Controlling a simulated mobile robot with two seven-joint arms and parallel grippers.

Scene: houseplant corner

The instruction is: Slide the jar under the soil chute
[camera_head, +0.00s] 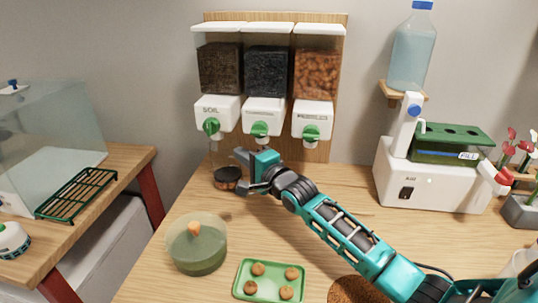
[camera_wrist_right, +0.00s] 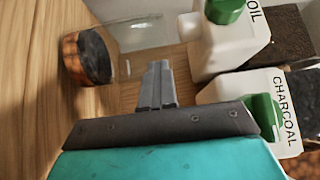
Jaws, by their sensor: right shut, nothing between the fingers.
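The jar (camera_head: 227,179) is clear glass with dark and orange-brown layers at its bottom. It stands on the table below the soil dispenser (camera_head: 213,112), whose chute has a green knob (camera_head: 211,127). The jar's layers (camera_wrist_right: 88,57) also show in the right wrist view, beside the soil dispenser (camera_wrist_right: 228,42). My right gripper (camera_head: 242,156) is shut and empty, just right of the jar. Its fingertips (camera_wrist_right: 157,68) are close to the glass; I cannot tell whether they touch. The gripper hides part of the jar's right side. My left gripper is not in view.
Charcoal (camera_head: 263,115) and third (camera_head: 313,118) dispensers hang to the right. A green-filled bowl (camera_head: 197,245) and a green tray (camera_head: 243,287) of brown balls are in front. A white machine (camera_head: 430,185) stands right. The table between jar and bowl is clear.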

